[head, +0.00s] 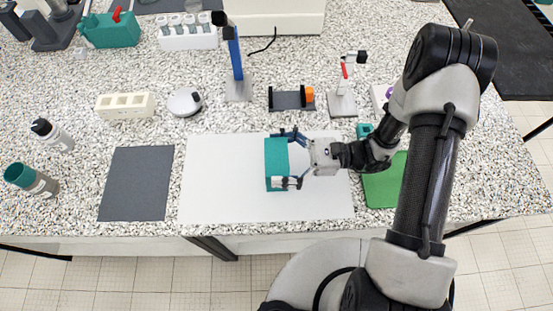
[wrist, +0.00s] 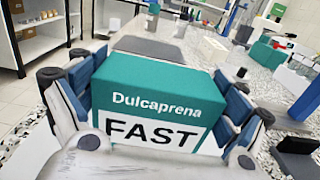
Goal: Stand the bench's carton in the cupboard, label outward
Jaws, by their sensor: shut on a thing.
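The carton (head: 276,160) is a teal and white box at the middle of the bench, over the white mat (head: 222,180). In the wrist view the carton (wrist: 160,88) fills the middle, and its near face reads "Dulcaprena FAST" toward the camera. My gripper (head: 290,161) reaches in from the right and is shut on the carton, with a blue-padded finger on each side. I cannot tell whether the carton touches the mat. A shelf unit (wrist: 38,42) with small items shows at the upper left of the wrist view; whether it is the cupboard is unclear.
A dark grey mat (head: 136,184) lies left of the white mat, and a green mat (head: 386,182) lies right, partly behind my arm. Bottles (head: 52,134) stand at the far left. A rack (head: 125,105), a round device (head: 185,102) and stands (head: 238,85) line the area behind.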

